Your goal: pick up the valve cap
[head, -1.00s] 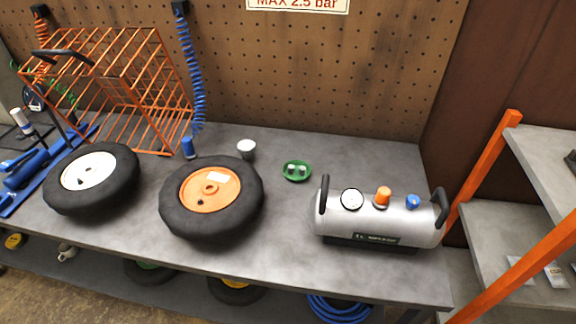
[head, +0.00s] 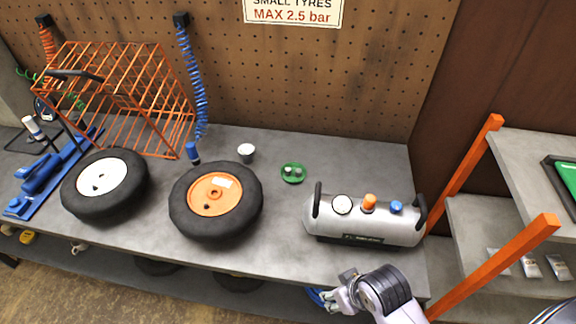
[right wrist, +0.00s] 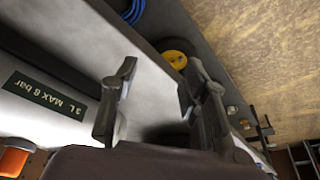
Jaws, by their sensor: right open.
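A small green dish (head: 292,180) lies on the grey bench (head: 290,215) between the orange-hubbed wheel and the silver air tank. Two small pale caps (head: 293,171) sit in it; I cannot tell which of them is the valve cap. My right gripper (head: 333,297) is at the front edge of the bench, below the tank and well away from the dish. In the right wrist view the right gripper (right wrist: 155,85) is open, with nothing between its fingers. My left gripper is not in view.
The silver air tank (head: 365,227) stands at the bench's right. Wheels with an orange hub (head: 213,195) and a white hub (head: 103,177) lie to the left. A white cup (head: 246,154) stands behind; a shelf with orange posts (head: 466,175) is at right. Bench before the dish is clear.

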